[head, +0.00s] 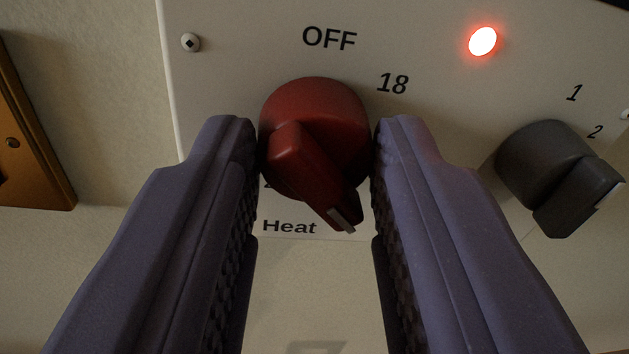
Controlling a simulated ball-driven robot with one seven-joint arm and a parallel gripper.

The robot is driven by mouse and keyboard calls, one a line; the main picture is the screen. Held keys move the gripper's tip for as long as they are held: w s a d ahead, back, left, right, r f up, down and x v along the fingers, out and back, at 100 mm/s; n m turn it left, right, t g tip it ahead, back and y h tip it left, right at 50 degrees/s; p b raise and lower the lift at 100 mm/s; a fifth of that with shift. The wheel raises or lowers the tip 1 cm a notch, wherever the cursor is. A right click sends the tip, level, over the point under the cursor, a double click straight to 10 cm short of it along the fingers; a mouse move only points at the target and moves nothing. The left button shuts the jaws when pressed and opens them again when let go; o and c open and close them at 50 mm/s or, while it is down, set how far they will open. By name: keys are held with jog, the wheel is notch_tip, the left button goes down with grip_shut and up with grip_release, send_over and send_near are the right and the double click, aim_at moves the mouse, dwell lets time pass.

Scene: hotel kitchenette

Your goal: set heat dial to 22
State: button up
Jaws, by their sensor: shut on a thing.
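The heat dial (316,110) is a red round knob with a raised grip bar, on a white panel with "Heat" printed below it. Its bar points down and slightly right, with a pale mark at its tip. "OFF" is printed above the dial and "18" at its upper right. Part of another number shows at its lower left; the rest is hidden by the dial and my left finger. My gripper (314,135) has a purple finger on each side of the dial and is shut on it.
A second, dark grey dial (545,163) sits to the right, with "1" and "2" near it. A red lamp (483,41) glows at the upper right of the panel (240,75). A brown wooden piece (28,150) is at the left edge.

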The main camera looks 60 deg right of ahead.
jog(key=shift+m+b, duration=0.85)
jog(key=shift+m, duration=0.25)
jog(key=o, duration=1)
jog(key=shift+o, duration=0.2)
jog(key=p+v, duration=0.1)
jog(key=v, duration=0.6)
jog(key=shift+s+a+p, duration=0.3)
jog(key=shift+p, duration=0.05)
jog(key=shift+r, duration=0.1)
